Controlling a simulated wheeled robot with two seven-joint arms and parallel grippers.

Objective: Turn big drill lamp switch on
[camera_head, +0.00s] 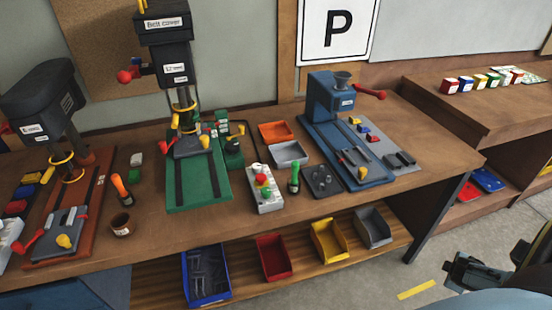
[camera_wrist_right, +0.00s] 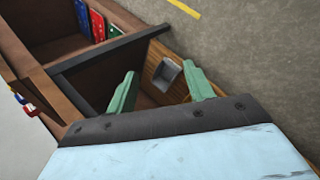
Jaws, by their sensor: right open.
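The big drill (camera_head: 166,45) stands on the bench in the head view, with a black head labelled "Belt cover", a green base (camera_head: 212,185) and a red-knobbed lever (camera_head: 127,76) on its left. A small green box with coloured controls (camera_head: 230,140) sits beside its column. Which control is the lamp switch is too small to tell. My right gripper (camera_head: 465,272) is at the lower right of the head view, away from the drill and off the bench's right end. In the right wrist view its green fingers (camera_wrist_right: 159,72) are apart with nothing between them. My left gripper is not in view.
A smaller dark drill (camera_head: 40,92) stands left and a blue press (camera_head: 322,100) right. A white button box (camera_head: 264,190), screwdrivers and a cup (camera_head: 122,224) lie in front. Coloured bins (camera_head: 274,257) fill the lower shelf. Floor is open beyond the bench's right leg.

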